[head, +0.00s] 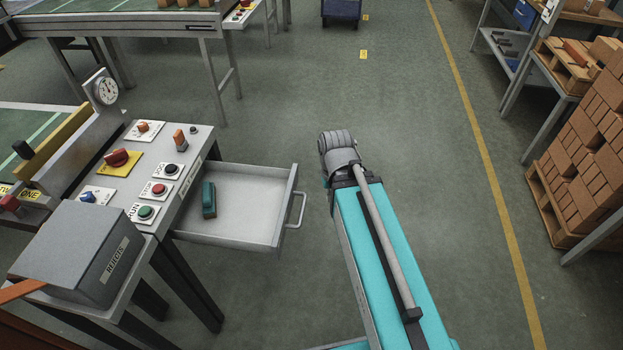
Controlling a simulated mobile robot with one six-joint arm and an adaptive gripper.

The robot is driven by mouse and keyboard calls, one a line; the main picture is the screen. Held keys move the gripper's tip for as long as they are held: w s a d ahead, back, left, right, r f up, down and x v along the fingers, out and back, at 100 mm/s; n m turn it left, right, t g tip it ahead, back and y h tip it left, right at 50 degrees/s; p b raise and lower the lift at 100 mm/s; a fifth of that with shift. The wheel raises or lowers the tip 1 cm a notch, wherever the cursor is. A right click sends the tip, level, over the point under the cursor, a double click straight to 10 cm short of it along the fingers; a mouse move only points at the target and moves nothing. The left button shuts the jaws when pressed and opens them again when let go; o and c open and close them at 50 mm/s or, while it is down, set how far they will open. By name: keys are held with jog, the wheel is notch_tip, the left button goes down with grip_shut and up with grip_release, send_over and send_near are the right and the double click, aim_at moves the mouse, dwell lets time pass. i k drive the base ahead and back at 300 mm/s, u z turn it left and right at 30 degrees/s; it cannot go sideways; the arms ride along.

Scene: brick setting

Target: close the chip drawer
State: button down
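The chip drawer (245,212) is a pale grey tray pulled out to the right from under the control panel (180,150). Its front wall (286,205) carries a bar handle (301,210) on the outer side. A dark teal block-like object (208,199) lies inside, near the panel end. My teal arm stands to the right of the drawer, with clear floor between the arm and the handle. My gripper does not show in the head view, so its opening cannot be seen.
A grey box labelled REJECTS (82,253) sits on the panel's near side. Buttons, knobs and a dial gauge (104,90) are on and behind the panel. Brick stacks (590,140) stand at the far right. The floor (265,130) beyond the drawer is free.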

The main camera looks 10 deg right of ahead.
aim_at(254, 204)
jog(key=z, duration=0.55)
jog(key=k, duration=1.3)
jog(key=u, duration=0.55)
jog(key=i, duration=1)
jog(key=z, duration=0.05)
